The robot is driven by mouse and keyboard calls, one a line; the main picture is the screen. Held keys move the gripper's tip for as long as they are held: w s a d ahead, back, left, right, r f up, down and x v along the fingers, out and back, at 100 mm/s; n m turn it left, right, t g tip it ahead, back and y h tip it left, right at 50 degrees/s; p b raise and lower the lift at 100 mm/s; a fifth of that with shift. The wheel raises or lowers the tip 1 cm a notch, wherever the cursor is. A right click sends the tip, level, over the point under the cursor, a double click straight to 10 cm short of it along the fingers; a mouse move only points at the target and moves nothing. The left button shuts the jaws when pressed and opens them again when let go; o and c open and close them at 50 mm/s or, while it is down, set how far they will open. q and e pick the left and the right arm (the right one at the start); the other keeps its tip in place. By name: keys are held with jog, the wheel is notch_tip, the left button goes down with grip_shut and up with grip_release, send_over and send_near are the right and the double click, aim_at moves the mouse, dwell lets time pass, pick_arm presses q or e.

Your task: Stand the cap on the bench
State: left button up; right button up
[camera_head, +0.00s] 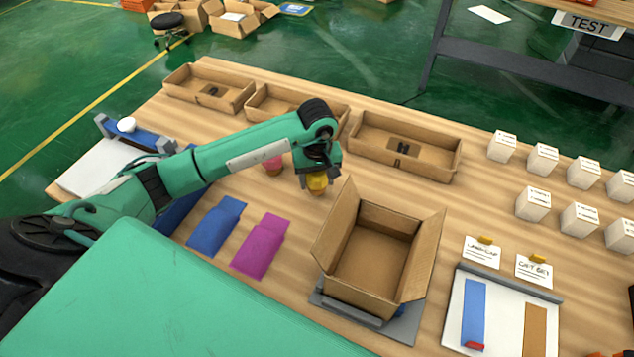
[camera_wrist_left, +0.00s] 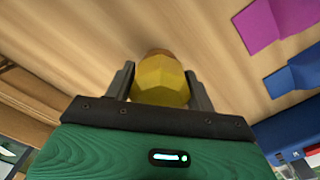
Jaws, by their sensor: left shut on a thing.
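My left gripper (camera_head: 318,172) points down over the middle of the bench (camera_head: 330,195). It is shut on a yellow faceted piece, which I take for the cap (camera_head: 317,184). In the left wrist view the cap (camera_wrist_left: 160,82) sits between the two fingers (camera_wrist_left: 160,88), with a brownish end pointing away from the palm. Its lower end is close to the wood; I cannot tell whether it touches. A small pink-red object (camera_head: 273,166) stands left of the gripper, partly hidden by my left arm. My right gripper is not in view.
An open cardboard box (camera_head: 368,262) stands on a grey base at front centre. Three shallow trays (camera_head: 405,146) line the back edge. Blue (camera_head: 216,226) and magenta (camera_head: 260,246) folded pieces lie at left. Several white boxes (camera_head: 533,203) stand at right. Bare wood surrounds the cap.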

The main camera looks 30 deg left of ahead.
aim_at(317, 185)
pick_arm(q)
notch_tip(317, 185, down, 2)
jog(key=shift+f, duration=0.35)
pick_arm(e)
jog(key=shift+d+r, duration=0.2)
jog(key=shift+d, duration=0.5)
pick_arm(q)
jog(key=shift+f, duration=0.15)
jog(key=o, duration=1)
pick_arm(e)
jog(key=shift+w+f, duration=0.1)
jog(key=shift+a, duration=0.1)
